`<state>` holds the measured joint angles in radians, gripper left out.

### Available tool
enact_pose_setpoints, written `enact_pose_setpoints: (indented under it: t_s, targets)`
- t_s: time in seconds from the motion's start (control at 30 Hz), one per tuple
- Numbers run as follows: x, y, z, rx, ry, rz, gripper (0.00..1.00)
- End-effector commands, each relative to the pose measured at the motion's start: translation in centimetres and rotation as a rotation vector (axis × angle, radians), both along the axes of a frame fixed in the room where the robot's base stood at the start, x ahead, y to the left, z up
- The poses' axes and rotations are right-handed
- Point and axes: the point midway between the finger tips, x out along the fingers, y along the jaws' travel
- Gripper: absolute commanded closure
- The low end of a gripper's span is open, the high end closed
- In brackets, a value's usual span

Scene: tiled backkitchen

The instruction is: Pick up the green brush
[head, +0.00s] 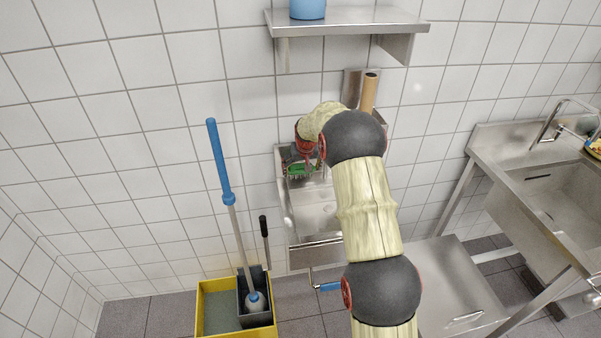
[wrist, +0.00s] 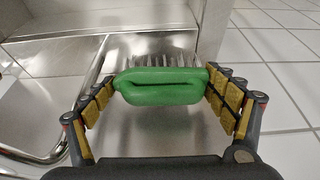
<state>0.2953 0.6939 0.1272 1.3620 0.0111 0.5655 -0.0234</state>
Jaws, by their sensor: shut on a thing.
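The green brush (wrist: 160,86) shows in the wrist view between the two padded fingers of my gripper (wrist: 161,95). Its green handle faces the camera and its pale bristles point away. The fingers press on both ends of the brush. In the head view the green brush (head: 297,169) is small, by the wall-mounted steel basin, with my gripper (head: 305,160) partly hidden behind my own arm. I cannot tell whether the brush touches the steel surface behind it.
The steel wall basin (head: 315,208) lies below the brush. A steel shelf (head: 345,20) with a blue container (head: 308,9) is above. A yellow mop bucket (head: 215,310) with a blue-handled mop (head: 220,160) stands lower left. A steel sink table (head: 540,180) is at the right.

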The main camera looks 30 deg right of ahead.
Motion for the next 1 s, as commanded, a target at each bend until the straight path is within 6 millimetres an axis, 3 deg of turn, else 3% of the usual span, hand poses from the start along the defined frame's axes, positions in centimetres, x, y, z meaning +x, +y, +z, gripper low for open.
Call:
enact_pose_setpoints:
  t_s: [0.03, 0.27, 0.7, 1.0]
  targets:
    - [-0.9, 0.1, 1.5, -0.001, -0.004, -0.001, 0.43]
    - [-4.1, 0.5, 5.1, -0.001, -0.002, 0.000, 0.43]
    - [-10.1, 1.2, 7.5, 0.000, -0.001, 0.000, 0.43]
    - [-12.3, 1.4, 8.4, 0.000, -0.001, -0.001, 0.43]
